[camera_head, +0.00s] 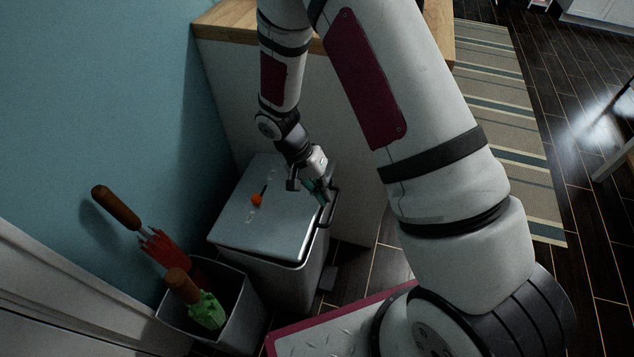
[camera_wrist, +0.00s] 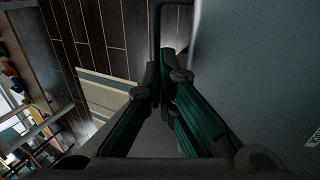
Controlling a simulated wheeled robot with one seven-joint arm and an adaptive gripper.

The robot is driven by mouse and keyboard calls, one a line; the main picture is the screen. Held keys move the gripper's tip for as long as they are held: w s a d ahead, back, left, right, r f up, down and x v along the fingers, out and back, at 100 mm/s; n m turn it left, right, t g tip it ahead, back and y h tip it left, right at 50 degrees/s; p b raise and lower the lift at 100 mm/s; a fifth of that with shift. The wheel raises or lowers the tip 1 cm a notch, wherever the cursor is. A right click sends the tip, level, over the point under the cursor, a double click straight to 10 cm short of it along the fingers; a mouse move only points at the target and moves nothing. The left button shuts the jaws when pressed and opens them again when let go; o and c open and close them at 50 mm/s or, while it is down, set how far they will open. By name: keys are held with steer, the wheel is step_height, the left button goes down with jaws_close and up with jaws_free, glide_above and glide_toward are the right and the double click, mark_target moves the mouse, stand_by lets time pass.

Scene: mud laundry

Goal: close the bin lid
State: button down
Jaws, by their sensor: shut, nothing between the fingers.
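The bin (camera_head: 285,283) stands against the end of the wood-topped counter. Its grey lid (camera_head: 248,222) lies over the bin's top; a dark line shows between lid and body along the front edge. In the wrist view the lid's broad grey surface (camera_wrist: 270,60) fills the right side. My gripper (camera_head: 326,199) is over the lid's right edge, beside a dark bar-like handle there. In the wrist view the teal-padded fingers of my gripper (camera_wrist: 167,88) meet at their tips, with nothing between them. I cannot tell whether the fingers touch the lid.
An orange object (camera_head: 257,200) lies on the lid. A grey holder (camera_head: 241,303) with umbrellas stands at the bin's left front. A wood-topped counter (camera_head: 215,22) stands behind, by the teal wall. A striped rug (camera_head: 500,110) and dark floor lie at right.

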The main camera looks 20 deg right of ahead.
steer(key=shift+s+d+f, duration=0.15)
steer(key=shift+f, duration=0.3)
steer(key=b+x, duration=0.1)
steer(key=x, duration=0.1)
steer(key=b+x, duration=0.2)
steer(key=x, duration=0.1)
steer(key=a+b+x, duration=0.1)
steer(key=x, duration=0.1)
steer(key=shift+w+f+b, duration=0.35)
steer(key=shift+f, duration=0.25)
steer(key=shift+d, duration=0.1)
step_height(320, 180, up, 14)
steer(key=p, duration=0.5)
glide_above(332, 214)
steer(key=w+a, duration=0.1)
steer(key=w, duration=0.3)
steer(key=shift+w+a, duration=0.15)
steer(key=shift+a, duration=0.05)
